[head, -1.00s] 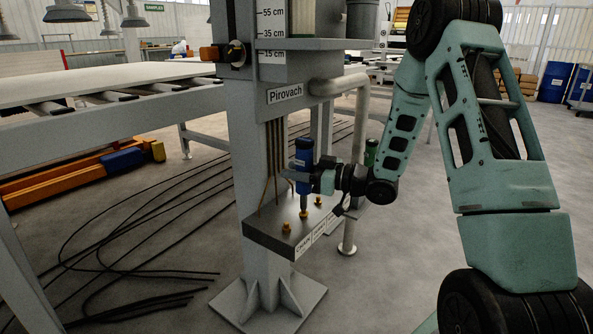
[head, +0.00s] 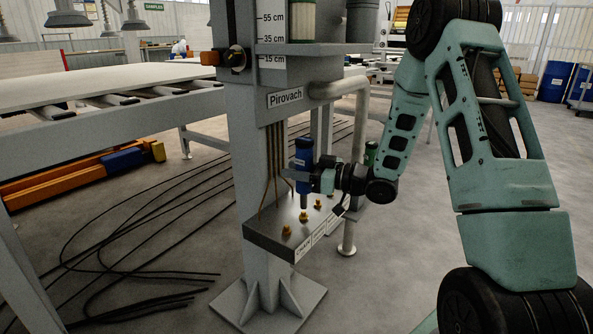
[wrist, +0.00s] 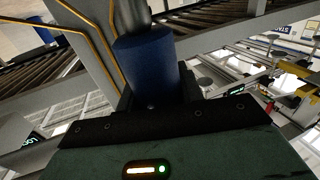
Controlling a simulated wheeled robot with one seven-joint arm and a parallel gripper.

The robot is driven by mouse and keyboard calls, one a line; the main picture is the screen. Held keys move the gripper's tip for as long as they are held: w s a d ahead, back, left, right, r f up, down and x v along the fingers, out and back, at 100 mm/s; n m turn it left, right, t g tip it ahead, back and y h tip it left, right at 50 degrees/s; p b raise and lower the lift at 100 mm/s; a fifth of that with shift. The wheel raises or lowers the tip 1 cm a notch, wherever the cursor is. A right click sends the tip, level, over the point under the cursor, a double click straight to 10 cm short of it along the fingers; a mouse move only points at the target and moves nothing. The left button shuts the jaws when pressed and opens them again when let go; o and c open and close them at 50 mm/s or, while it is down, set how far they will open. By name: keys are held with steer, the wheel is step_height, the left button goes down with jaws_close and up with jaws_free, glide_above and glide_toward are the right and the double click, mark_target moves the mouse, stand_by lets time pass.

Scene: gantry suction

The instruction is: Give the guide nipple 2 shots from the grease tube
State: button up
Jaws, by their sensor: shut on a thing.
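The blue grease tube (head: 304,156) stands upright in my gripper (head: 304,176), which is shut on it. The tube also fills the middle of the wrist view (wrist: 148,65). The tube's lower nozzle points down just above the grey lubrication block (head: 268,236). Several yellow nipples sit on the block; one (head: 303,216) is right below the nozzle, another (head: 286,230) is at the front left. The nozzle seems clear of the nipple below, but the gap is small.
A grey pipe (head: 360,125) stands at the right. Black cables lie on the floor at left.

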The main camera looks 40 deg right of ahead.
step_height(320, 180, up, 5)
steer(key=p, duration=0.4)
